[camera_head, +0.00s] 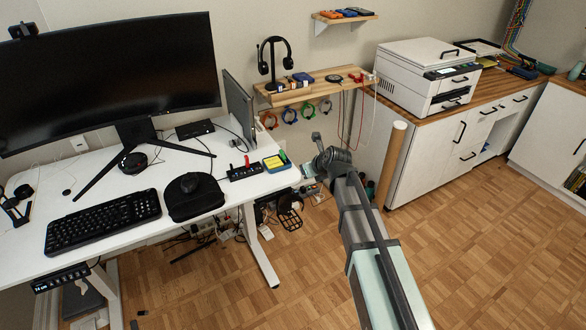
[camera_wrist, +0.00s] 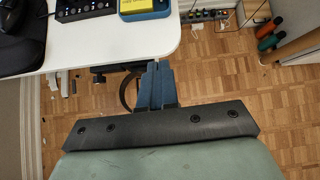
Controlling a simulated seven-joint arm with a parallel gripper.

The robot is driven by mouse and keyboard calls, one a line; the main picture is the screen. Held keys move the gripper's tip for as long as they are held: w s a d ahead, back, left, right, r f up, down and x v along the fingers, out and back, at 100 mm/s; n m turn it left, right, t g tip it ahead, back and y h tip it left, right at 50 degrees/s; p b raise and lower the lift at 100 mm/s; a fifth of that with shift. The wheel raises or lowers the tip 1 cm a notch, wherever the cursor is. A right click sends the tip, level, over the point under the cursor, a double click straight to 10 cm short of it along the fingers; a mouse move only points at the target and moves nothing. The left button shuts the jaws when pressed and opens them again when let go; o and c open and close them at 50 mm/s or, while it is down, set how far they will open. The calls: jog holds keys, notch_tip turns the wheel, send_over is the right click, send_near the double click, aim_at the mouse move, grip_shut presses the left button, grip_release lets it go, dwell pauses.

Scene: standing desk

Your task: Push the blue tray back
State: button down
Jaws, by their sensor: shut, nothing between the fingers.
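The blue tray (camera_head: 286,166) lies flat at the right end of the white desk, with a yellow note pad in it. In the wrist view the blue tray (camera_wrist: 146,15) is cut off by the top edge, and only its near part shows. My gripper (camera_wrist: 155,66) is shut and empty. Its blue-grey fingers point towards the tray, apart from it, with their tips around the desk's edge in the picture. In the head view my arm's wrist is right of the tray, beyond the desk's end; the fingertips cannot be made out there.
A black button strip (camera_head: 245,172) lies just left of the tray, and a black mouse pad (camera_head: 195,203) is further left. The white desk (camera_head: 150,178) has bare surface near its edge. A wooden shelf (camera_head: 320,88) stands behind. Cables hang under the desk.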

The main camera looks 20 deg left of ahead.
send_near(287, 170)
notch_tip(287, 170, down, 3)
jog(key=shift+f, duration=0.2)
jog(key=shift+w+a, duration=0.8)
jog(key=shift+a, duration=0.1)
jog(key=shift+w+a, duration=0.55)
jog(key=shift+a, duration=0.1)
jog(key=shift+w+a, duration=1.05)
jog(key=shift+a, duration=0.05)
jog(key=shift+s, duration=0.1)
jog(key=shift+d, duration=0.1)
jog(key=s+d, duration=0.2)
jog(key=d, duration=0.1)
jog(key=shift+s, duration=0.4)
jog(key=v, duration=1)
